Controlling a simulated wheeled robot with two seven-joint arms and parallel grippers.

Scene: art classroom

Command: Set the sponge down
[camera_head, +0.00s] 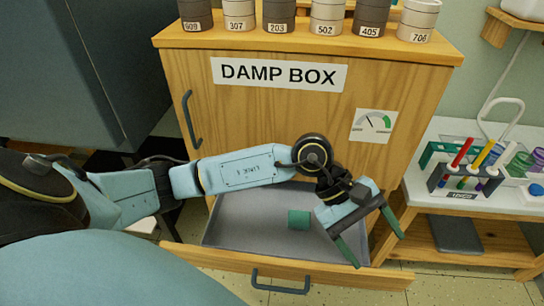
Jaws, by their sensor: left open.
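A small teal-green block, which looks like the sponge (299,219), lies on the grey floor of the pulled-out drawer (226,229). It sits near the middle of the drawer and touches neither finger. My left gripper (379,252) is open and empty at the right end of the drawer, to the right of the sponge. Its two green-tipped fingers are spread and point down toward the drawer's front right corner. My left arm crosses in front of the cabinet and covers part of the drawer's back edge. My right gripper is not in view.
The wooden damp box cabinet (260,110) stands behind the drawer, with numbered jars (327,14) along its top. The drawer's front handle (280,284) faces me. At right, a side table (440,190) holds a rack of pens (465,183). The drawer floor around the sponge is clear.

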